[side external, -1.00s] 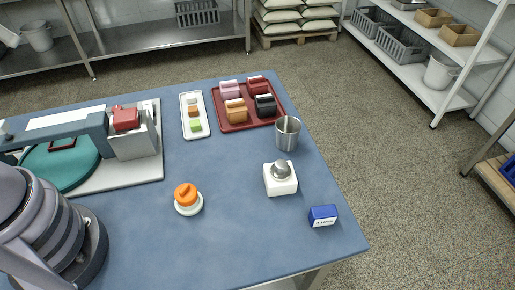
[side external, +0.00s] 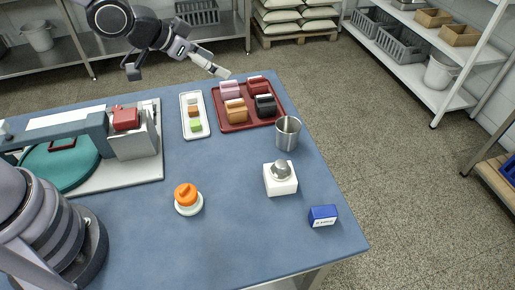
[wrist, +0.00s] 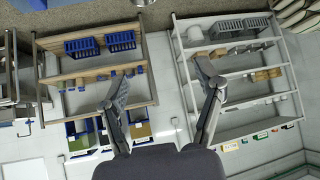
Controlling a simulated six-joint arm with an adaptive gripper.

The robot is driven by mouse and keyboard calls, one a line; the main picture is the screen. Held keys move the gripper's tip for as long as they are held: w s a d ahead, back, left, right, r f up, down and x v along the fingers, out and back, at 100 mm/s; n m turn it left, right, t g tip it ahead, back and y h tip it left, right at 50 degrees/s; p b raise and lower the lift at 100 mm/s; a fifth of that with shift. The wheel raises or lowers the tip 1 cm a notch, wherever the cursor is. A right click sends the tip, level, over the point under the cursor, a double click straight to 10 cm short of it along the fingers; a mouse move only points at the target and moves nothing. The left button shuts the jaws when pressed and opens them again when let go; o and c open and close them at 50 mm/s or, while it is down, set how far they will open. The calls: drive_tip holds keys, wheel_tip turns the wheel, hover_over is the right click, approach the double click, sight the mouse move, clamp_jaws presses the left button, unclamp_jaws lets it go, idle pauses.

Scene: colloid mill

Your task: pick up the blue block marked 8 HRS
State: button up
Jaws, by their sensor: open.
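The blue block (side external: 323,215) sits on the front right part of the blue table, close to its right edge. It has a white label on its front face, with print too small to read. My gripper (side external: 217,68) is high at the top of the side view, beyond the far side of the table and far from the block. In the wrist view my gripper (wrist: 161,78) has its two fingers spread apart with nothing between them. The blue block is not in the wrist view.
A white block with a grey knob (side external: 280,180) and a metal cup (side external: 287,134) stand behind the blue block. An orange-topped knob (side external: 187,199) is to the left. A red tray (side external: 222,124) and a white tray (side external: 185,130) lie farther back. The front middle is clear.

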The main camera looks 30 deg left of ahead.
drive_tip(key=s+d+f+m+g+h, duration=0.1)
drive_tip(key=s+d+f+m+h, duration=0.2)
drive_tip(key=d+f, duration=0.85)
drive_tip(key=g+h, duration=0.1)
drive_tip(key=h, duration=0.3)
approach(319, 210)
drive_tip(key=x, duration=0.5)
drive_tip(key=shift+w+f, duration=0.1)
drive_tip(key=shift+w, duration=0.05)
drive_tip(key=shift+x, duration=2.7)
clamp_jaws()
